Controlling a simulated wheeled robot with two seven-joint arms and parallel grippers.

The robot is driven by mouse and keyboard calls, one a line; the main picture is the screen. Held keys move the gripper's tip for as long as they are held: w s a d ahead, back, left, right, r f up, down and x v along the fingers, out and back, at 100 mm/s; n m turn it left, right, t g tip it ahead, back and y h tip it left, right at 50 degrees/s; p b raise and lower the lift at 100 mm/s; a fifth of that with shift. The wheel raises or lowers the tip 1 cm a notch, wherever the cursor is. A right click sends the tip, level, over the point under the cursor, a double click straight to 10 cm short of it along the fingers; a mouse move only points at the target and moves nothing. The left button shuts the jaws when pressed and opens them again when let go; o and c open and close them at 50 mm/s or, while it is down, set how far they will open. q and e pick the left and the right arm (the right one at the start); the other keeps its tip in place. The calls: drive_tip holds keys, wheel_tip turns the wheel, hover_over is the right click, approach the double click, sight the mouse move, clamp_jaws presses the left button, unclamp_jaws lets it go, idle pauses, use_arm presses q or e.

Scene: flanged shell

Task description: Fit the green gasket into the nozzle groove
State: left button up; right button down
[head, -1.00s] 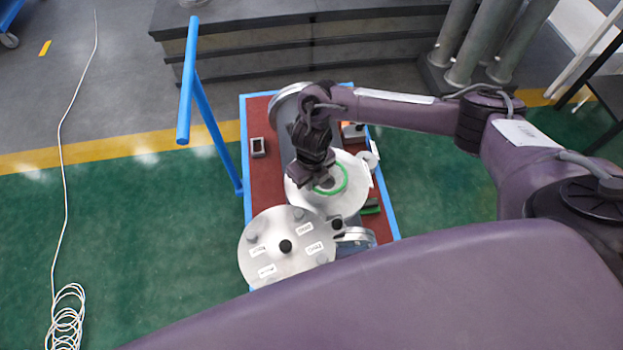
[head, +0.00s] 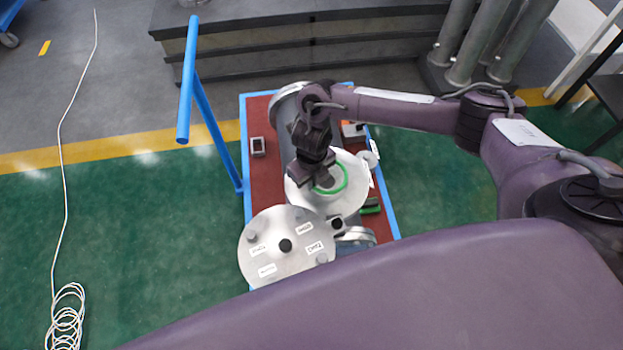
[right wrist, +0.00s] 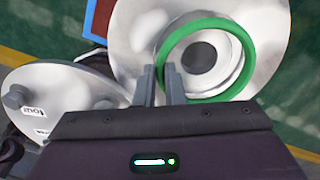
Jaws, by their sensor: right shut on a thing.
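The green gasket (head: 345,181) is a ring lying over the round opening of the pale metal nozzle flange (head: 356,197). In the right wrist view the gasket (right wrist: 248,62) circles the dark bore on the flange face (right wrist: 130,32). My right gripper (head: 318,188) is above the flange at the gasket's left side. Its two fingers (right wrist: 161,72) are shut on the ring's near-left edge. I cannot tell whether the gasket sits down in the groove or slightly above it. My left gripper is not in view.
A round metal cover (head: 265,230) with labels and knobs is beside the flange, at the lower left. A blue-edged red platform (head: 262,185) lies under the assembly. A blue rail (head: 208,120) rises at the left. A small grey block (head: 258,147) is on the platform. Green floor is open on the left.

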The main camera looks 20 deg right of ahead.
drive_tip(key=shift+f+b, duration=1.15)
drive_tip(key=shift+f, duration=0.1)
idle(0.4)
drive_tip(key=c, duration=1.4)
unclamp_jaws()
drive_tip(key=shift+c, duration=0.2)
drive_tip(key=shift+r, duration=0.1)
wheel_tip(320, 180, up, 8)
drive_tip(key=shift+f+p, duration=0.1)
drive_tip(key=shift+p, duration=0.6)
drive_tip(key=shift+f, duration=0.1)
